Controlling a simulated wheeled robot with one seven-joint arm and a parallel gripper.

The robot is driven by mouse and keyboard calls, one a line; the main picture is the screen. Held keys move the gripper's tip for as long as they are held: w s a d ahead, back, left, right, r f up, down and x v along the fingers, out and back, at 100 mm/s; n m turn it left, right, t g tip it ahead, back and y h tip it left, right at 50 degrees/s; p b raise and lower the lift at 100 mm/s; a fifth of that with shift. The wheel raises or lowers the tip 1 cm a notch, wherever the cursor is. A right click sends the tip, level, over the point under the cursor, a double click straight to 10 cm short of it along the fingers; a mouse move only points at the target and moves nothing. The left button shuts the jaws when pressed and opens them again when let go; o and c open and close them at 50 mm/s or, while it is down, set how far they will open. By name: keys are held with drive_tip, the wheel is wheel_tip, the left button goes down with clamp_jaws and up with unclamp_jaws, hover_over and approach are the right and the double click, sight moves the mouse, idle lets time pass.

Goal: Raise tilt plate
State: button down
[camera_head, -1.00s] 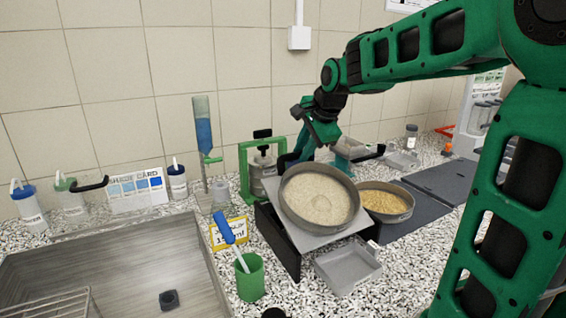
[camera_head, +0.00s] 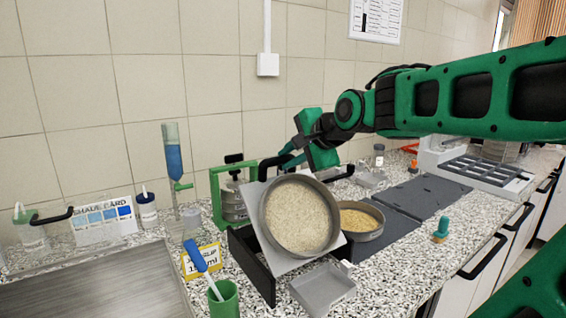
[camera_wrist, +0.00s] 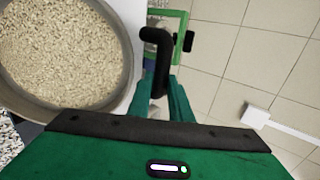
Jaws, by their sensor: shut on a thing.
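The tilt plate (camera_head: 249,204) is a pale flat plate, tilted steeply above a black base (camera_head: 252,269), its far edge raised. A round sieve (camera_head: 299,216) full of pale grains rests on it, tilted with it. The plate and sieve also fill the left of the wrist view, with the sieve (camera_wrist: 65,55) beside a strip of plate (camera_wrist: 128,18). My gripper (camera_wrist: 160,92) is shut on a black bent handle (camera_wrist: 157,50) beside the plate. In the head view my gripper (camera_head: 287,160) is behind the plate's upper edge; its fingertips are partly hidden there.
A grey tray (camera_head: 323,290) lies in front of the base. A bowl of yellow grains (camera_head: 358,220) stands to the right. A green frame with a metal canister (camera_head: 233,200) is behind left. A green cup (camera_head: 224,300) and yellow sign (camera_head: 201,261) stand front left.

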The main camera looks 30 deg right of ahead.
drive_tip(key=shift+s+r, duration=0.15)
drive_tip(key=shift+r, duration=0.15)
drive_tip(key=c, duration=1.9)
unclamp_jaws()
drive_tip(key=shift+s, duration=0.15)
drive_tip(key=v, duration=1)
drive_tip(key=shift+s, duration=0.3)
